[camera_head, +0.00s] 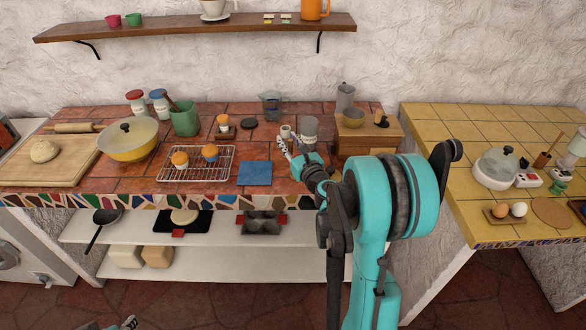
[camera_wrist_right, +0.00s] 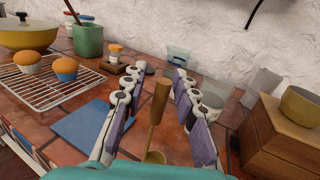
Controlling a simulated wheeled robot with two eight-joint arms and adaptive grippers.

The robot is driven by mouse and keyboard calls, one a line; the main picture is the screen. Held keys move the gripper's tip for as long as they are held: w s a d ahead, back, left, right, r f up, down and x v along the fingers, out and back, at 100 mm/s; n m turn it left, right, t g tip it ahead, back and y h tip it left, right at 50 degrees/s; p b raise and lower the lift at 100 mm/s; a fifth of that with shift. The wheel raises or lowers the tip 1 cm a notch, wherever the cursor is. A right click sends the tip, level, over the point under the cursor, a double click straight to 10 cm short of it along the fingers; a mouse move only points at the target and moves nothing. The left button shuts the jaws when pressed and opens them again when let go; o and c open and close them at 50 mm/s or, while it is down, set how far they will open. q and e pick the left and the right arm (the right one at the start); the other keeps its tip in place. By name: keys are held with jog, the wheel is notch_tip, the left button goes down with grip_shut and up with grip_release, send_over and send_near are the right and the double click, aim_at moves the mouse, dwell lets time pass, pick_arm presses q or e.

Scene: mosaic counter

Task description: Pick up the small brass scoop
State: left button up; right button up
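The small brass scoop (camera_wrist_right: 158,103) shows in the right wrist view, its handle between the two fingers and its round bowl (camera_wrist_right: 154,157) nearer the camera. My right gripper (camera_wrist_right: 155,88) is open, with a finger on each side of the handle and a visible gap on both sides. In the head view my right gripper (camera_head: 286,144) is low over the red tiled counter (camera_head: 222,186), right of the blue mat; I cannot make out the scoop there. Only a bit of my left gripper (camera_head: 129,323) shows at the bottom edge, too little to tell its state.
A blue mat (camera_head: 255,173) and a wire rack (camera_head: 203,171) with two muffins lie left of the right gripper. A clear measuring jug (camera_head: 271,105) stands behind. A wooden box (camera_head: 367,143) with a brass bowl (camera_head: 353,117) stands close on the right.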

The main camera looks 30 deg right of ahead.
jog(key=w, duration=0.3)
jog(key=shift+d+f, duration=0.2)
jog(key=shift+d, duration=0.15)
grip_shut()
jog(key=shift+r, duration=0.1)
